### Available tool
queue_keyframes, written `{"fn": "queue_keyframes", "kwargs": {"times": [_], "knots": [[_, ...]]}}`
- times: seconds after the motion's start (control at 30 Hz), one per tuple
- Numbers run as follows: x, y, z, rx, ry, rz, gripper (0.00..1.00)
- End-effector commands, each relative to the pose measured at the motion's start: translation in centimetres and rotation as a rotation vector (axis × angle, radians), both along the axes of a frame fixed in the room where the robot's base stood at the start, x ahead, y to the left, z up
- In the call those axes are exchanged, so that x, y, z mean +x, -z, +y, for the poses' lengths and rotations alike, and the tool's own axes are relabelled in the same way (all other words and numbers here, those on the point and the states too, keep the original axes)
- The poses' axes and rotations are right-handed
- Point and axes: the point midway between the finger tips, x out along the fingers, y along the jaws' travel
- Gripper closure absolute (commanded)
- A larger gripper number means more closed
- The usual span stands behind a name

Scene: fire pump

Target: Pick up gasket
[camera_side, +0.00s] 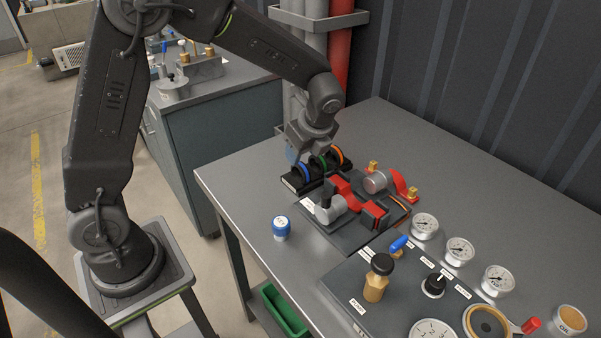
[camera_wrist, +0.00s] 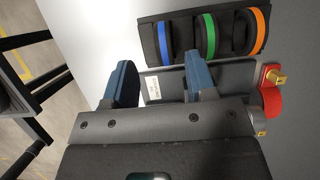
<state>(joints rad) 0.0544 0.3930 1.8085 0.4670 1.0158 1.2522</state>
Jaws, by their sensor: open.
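Three gaskets stand upright side by side in a black rack (camera_side: 292,182): a blue gasket (camera_wrist: 165,42), a green gasket (camera_wrist: 209,36) and an orange gasket (camera_wrist: 259,30). In the side view they show as coloured rings, the blue gasket (camera_side: 305,171) nearest the left end. My gripper (camera_wrist: 160,82) is open and empty in the wrist view, its two blue fingers apart. The gaskets lie beyond the fingertips, with the blue one roughly in line with the gap. In the side view my gripper (camera_side: 292,154) is above and beside the rack, partly hidden by the wrist.
The red and grey pump (camera_side: 345,190) sits on a dark plate just in front of the rack. A blue-capped container (camera_side: 281,228) stands near the table's left edge. A panel with gauges (camera_side: 424,226) and knobs fills the front right. The back right of the table (camera_side: 480,175) is clear.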

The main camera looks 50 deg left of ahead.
Motion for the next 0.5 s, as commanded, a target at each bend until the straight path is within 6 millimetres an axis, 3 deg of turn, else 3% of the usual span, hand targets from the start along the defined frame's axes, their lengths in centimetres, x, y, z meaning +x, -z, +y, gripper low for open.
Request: {"fn": "queue_keyframes", "kwargs": {"times": [0.17,0.5], "knots": [[0.0,1.1,0.3,0.0,-0.001,0.002,0.49],[0.3,5.4,1.4,0.0,-0.001,0.001,0.49]]}}
